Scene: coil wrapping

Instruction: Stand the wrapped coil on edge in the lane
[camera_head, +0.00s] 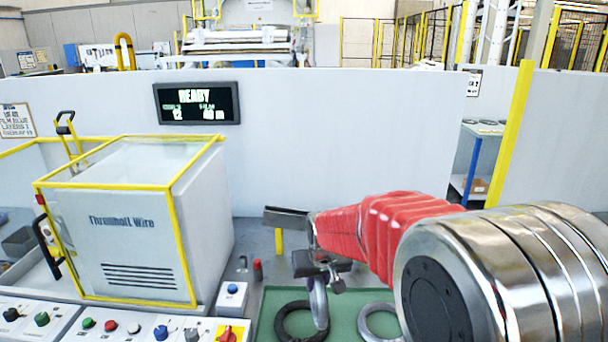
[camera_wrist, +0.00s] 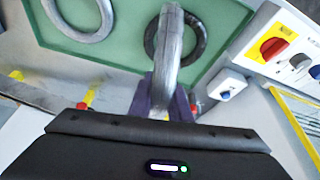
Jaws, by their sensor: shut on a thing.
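My gripper (camera_head: 320,270) is shut on a silvery grey coil (camera_head: 319,304), which hangs on edge below the jaws over the green mat (camera_head: 266,318). In the wrist view the held coil (camera_wrist: 169,50) runs up from between the dark fingers (camera_wrist: 164,104), seen nearly edge-on. A dark coil (camera_head: 284,322) lies flat on the mat behind the held one; the wrist view shows it too (camera_wrist: 200,38). A second light grey coil (camera_head: 366,318) lies flat to the right. I cannot tell whether the held coil touches the mat, nor which part is the lane.
A yellow-framed machine box (camera_head: 140,240) stands at the left, with control buttons (camera_head: 133,328) in front. A small box with a blue button (camera_head: 232,296) and a red post (camera_head: 257,270) stand left of the mat. A dark angled plate (camera_head: 286,216) is behind my gripper.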

